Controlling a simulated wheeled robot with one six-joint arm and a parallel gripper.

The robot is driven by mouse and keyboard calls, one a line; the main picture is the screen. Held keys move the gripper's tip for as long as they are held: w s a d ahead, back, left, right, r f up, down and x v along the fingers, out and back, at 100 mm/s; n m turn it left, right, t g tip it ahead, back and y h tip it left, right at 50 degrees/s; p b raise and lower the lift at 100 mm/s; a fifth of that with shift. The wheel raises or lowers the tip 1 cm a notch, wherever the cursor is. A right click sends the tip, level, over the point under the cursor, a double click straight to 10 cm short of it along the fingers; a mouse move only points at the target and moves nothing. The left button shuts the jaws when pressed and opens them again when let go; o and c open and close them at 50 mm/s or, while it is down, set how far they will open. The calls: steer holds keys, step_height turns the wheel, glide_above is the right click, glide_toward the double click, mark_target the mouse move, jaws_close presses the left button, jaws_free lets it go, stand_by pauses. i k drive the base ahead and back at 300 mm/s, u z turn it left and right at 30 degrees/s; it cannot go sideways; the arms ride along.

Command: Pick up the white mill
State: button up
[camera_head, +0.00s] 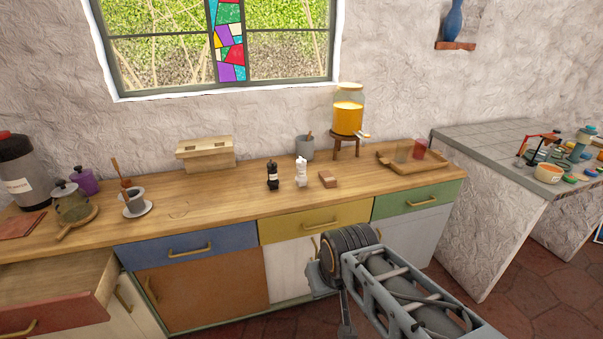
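The white mill (301,172) stands upright on the wooden counter, right of the black mill (272,176) and left of a small brown block (328,178). A clear gap separates it from both. My arm reaches in from the lower right, in front of the counter's drawers and below the counter top. The end of my arm is near the yellow drawer, apart from the white mill. My gripper's fingers cannot be made out clearly, so I cannot tell whether it is open or shut.
A drink dispenser (347,112) on a stool, a grey pot (304,147) and a wooden box (206,153) stand behind. A tray (405,185) with cups is at right. An open drawer (60,290) juts out at lower left. The counter in front of the mills is clear.

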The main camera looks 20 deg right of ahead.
mark_target(300, 178)
steer(key=z, duration=1.15)
steer(key=i, duration=1.75)
steer(key=u, duration=3.55)
